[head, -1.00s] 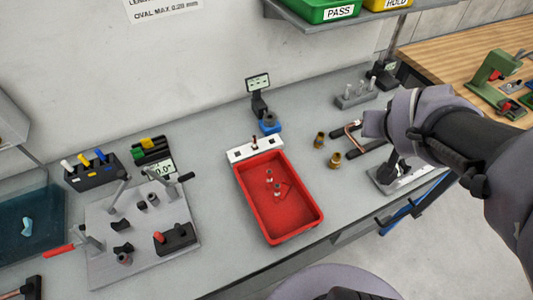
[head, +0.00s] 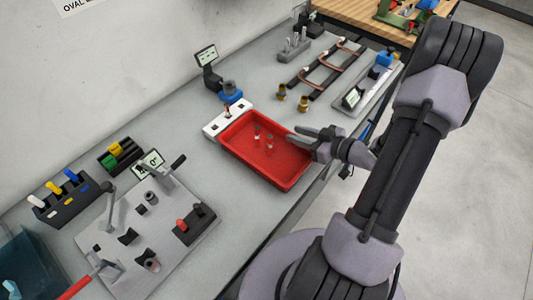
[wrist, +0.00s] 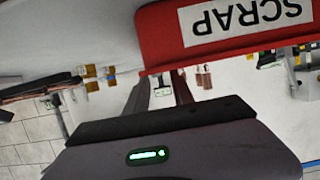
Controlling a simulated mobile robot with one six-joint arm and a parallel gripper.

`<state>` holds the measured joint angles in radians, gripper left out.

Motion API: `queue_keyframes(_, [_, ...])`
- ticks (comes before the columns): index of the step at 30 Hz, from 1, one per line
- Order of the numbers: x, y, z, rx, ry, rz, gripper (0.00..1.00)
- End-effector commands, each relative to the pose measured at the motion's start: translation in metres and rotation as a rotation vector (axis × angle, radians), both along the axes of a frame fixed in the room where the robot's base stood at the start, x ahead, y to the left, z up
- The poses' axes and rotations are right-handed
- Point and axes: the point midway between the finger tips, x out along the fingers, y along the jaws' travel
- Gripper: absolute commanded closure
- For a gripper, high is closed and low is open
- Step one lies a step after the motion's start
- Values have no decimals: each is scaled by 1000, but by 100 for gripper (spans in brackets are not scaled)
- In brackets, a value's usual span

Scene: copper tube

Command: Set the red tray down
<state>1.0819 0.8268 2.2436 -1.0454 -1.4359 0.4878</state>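My gripper (head: 302,134) is at the tray's right-hand side, close to the rim. In the wrist view the tray's red wall (wrist: 160,45) carries a white SCRAP label (wrist: 245,20). Whether a fingertip touches the rim cannot be told.
A white block (head: 214,127) stands against the tray's far left end. A blue-based device (head: 231,95) and brass fittings (head: 303,103) stand behind it. A clamp plate (head: 120,262) lies at left. The bench's front edge runs close to the tray.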

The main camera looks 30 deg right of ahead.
Motion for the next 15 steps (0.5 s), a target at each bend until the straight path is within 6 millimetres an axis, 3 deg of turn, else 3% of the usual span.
queue_keyframes(10, [49, 17, -20, -1, 0, 3, 71])
queue_keyframes(15, [56, 19, -20, -1, 1, -1, 71])
